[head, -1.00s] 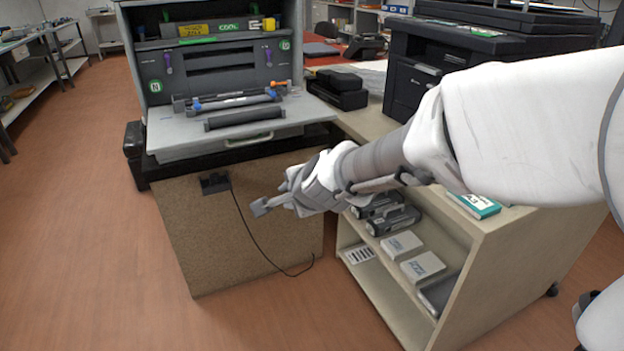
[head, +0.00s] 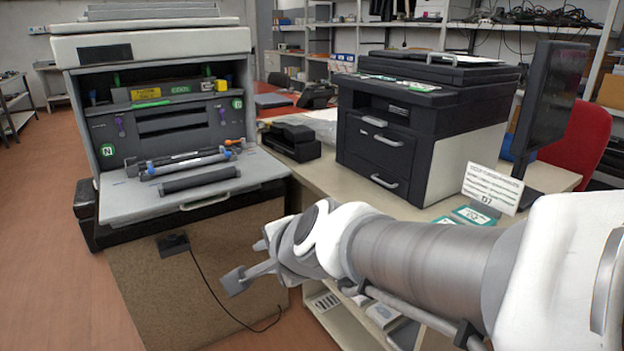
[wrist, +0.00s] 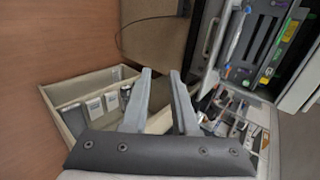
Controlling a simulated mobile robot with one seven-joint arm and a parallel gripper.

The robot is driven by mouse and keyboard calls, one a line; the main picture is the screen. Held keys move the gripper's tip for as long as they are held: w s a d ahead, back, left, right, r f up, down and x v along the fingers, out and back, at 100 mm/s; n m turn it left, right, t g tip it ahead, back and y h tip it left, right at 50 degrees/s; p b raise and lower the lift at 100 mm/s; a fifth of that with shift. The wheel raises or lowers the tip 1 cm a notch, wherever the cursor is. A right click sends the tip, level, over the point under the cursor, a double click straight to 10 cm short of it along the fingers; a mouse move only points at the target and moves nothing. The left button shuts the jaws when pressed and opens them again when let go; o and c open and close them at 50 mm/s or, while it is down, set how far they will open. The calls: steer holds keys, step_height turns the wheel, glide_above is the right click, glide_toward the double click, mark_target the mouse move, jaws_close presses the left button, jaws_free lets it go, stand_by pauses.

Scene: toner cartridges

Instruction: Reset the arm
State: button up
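My gripper (head: 247,262) is in front of the brown side of the printer stand, at the end of my outstretched arm. In the wrist view my gripper (wrist: 160,72) shows two grey fingers with a gap between the tips and nothing held. The open printer (head: 150,55) stands at the left of the head view. Dark toner cartridges (head: 200,180) with blue ends lie on its lowered grey tray (head: 125,205). My gripper is apart from them, lower and to the right.
A black and white printer (head: 425,125), a small black device (head: 291,142) and a white sign (head: 492,188) stand on the beige counter (head: 330,180). A shelf (wrist: 75,85) with several boxes is below. A black cable (head: 215,290) hangs on the stand. Open floor lies left.

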steer(key=s+d+n+g+h, duration=0.1)
steer(key=s+d+n+h, duration=0.1)
steer(key=s+d+n, duration=0.35)
steer(key=s+d+f+n+g+h, duration=0.1)
steer(key=s+d+n+h, duration=0.15)
steer(key=d, duration=0.65)
steer(key=s+d+n+h, duration=0.1)
steer(key=s+d+n, duration=0.2)
steer(key=s+d, duration=0.3)
step_height(320, 180, up, 24)
steer(key=d+p, duration=0.2)
steer(key=p, duration=2.2)
steer(key=shift+w+r+g, duration=0.15)
steer(key=shift+w+g, duration=0.05)
steer(key=shift+g, duration=0.1)
steer(key=o, duration=0.3)
steer(key=shift+o, duration=0.3)
steer(key=shift+w+a, duration=0.1)
steer(key=shift+a, duration=0.05)
